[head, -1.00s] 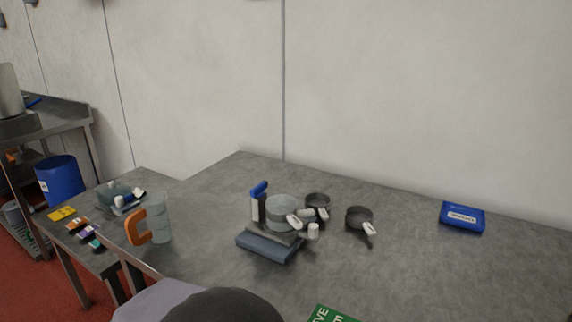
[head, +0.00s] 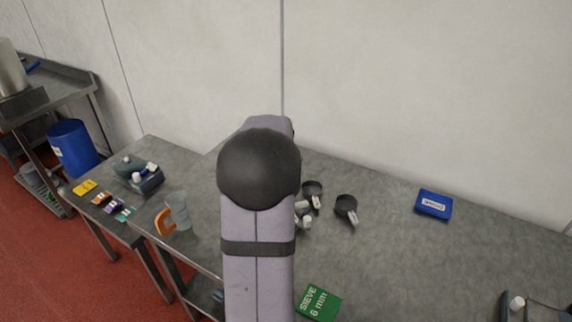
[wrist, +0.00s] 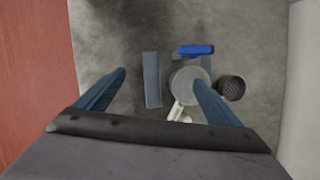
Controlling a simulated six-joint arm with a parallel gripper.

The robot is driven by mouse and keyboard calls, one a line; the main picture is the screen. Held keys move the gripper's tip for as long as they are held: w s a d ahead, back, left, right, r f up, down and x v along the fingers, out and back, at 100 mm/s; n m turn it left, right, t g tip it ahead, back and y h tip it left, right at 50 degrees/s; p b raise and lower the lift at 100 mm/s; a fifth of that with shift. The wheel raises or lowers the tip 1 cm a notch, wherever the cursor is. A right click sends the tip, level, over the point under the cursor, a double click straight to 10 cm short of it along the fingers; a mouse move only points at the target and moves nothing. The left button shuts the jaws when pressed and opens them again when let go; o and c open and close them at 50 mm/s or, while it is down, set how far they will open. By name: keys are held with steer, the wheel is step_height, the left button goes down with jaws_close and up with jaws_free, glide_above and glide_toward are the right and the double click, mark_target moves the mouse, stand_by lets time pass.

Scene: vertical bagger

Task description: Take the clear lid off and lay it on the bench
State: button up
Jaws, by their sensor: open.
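In the wrist view, my gripper (wrist: 158,78) is open and empty, with its two blue fingers spread wide above the bench (wrist: 120,35). A round pale grey piece (wrist: 187,84) lies below, partly covered by the right finger. It may be the clear lid or a pan; I cannot tell which. A slate-blue bar (wrist: 152,80) lies left of it, between the fingers, and a blue handle (wrist: 195,50) stands at its far edge. In the head view my arm hides the round piece and most of the device under it.
Two dark cups (head: 312,188) (head: 346,207) with white tags stand right of my arm. A blue box (head: 433,204) lies farther right, and a green sieve card (head: 318,302) near the front. A clear jug (head: 178,210) with an orange handle stands left. Open bench lies right of the cups.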

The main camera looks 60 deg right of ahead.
steer(key=s+d+r+m, duration=0.1)
steer(key=d, duration=0.1)
steer(key=s+d+r+m+p, duration=0.1)
steer(key=s+d+m, duration=0.1)
steer(key=s+d+r+m, duration=0.1)
steer(key=m, duration=0.1)
steer(key=shift+s+d+h+p, duration=0.15)
steer(key=shift+d+h+p, duration=0.15)
steer(key=shift+d+h, duration=0.1)
steer(key=shift+p+x, duration=0.8)
steer(key=shift+x, duration=2.8)
steer(key=shift+a, duration=0.1)
steer(key=c, duration=1.1)
steer(key=shift+c, duration=0.2)
steer(key=shift+r+p, duration=1.2)
steer(key=shift+p, duration=0.2)
steer(key=shift+r+p, duration=1.2)
steer(key=shift+p, duration=0.1)
